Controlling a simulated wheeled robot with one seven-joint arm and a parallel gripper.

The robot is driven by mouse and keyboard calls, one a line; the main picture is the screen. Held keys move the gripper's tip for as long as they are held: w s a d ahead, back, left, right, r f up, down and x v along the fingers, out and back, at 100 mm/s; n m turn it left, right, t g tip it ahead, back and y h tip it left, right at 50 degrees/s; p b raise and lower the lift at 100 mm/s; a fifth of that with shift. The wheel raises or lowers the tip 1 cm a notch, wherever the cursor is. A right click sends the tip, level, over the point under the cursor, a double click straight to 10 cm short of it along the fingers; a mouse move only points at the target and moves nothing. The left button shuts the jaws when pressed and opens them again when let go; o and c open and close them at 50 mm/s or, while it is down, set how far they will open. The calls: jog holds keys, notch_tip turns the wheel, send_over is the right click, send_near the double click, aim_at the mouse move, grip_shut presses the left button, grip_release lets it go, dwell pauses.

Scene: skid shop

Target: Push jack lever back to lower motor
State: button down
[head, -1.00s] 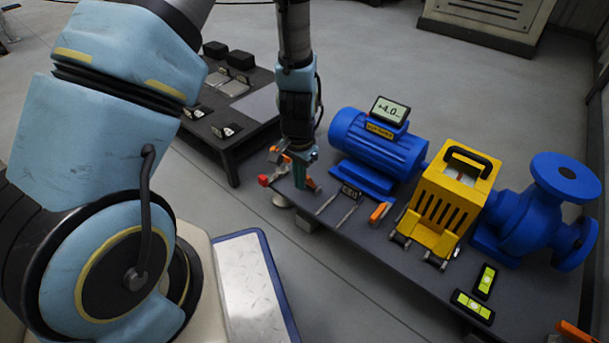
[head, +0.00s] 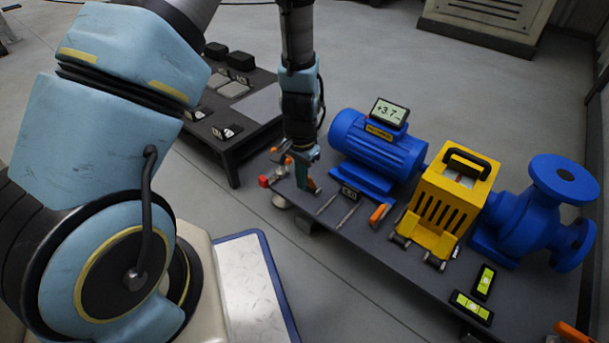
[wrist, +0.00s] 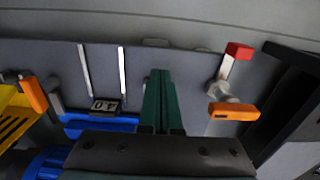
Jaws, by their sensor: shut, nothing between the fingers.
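The blue motor (head: 372,150) stands on the dark skid; its display (head: 390,112) reads about +3.7. My gripper (head: 306,180) points down beside the motor's left end, fingers shut and empty. It also shows in the wrist view (wrist: 161,100). A red-tipped lever (head: 265,181) and an orange handle (head: 275,153) are left of the fingers; the wrist view shows a red tip (wrist: 239,51) and orange handle (wrist: 233,112). Which one is the jack lever is unclear.
Another orange handle (head: 380,213) lies before the motor, near a small dark readout (head: 350,191) and two thin metal strips. A yellow guard (head: 446,205) and blue pump (head: 530,215) stand right. Two green levels lie at the front. A dark low table (head: 235,140) stands behind.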

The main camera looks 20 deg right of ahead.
jog(key=shift+w+d, duration=0.15)
jog(key=shift+d, duration=0.15)
jog(key=shift+w+d+p, duration=0.25)
jog(key=shift+d+p, duration=0.1)
jog(key=shift+d, duration=0.1)
jog(key=shift+w+d+p, duration=0.3)
jog(key=shift+d+p, duration=0.1)
jog(key=shift+d, duration=0.15)
jog(key=shift+a, duration=0.15)
dwell(0.5)
jog(key=shift+s+a+p, duration=0.3)
jog(key=shift+a, duration=0.1)
notch_tip(320, 180, up, 7)
jog(key=p, duration=0.7)
jog(key=shift+r, duration=0.1)
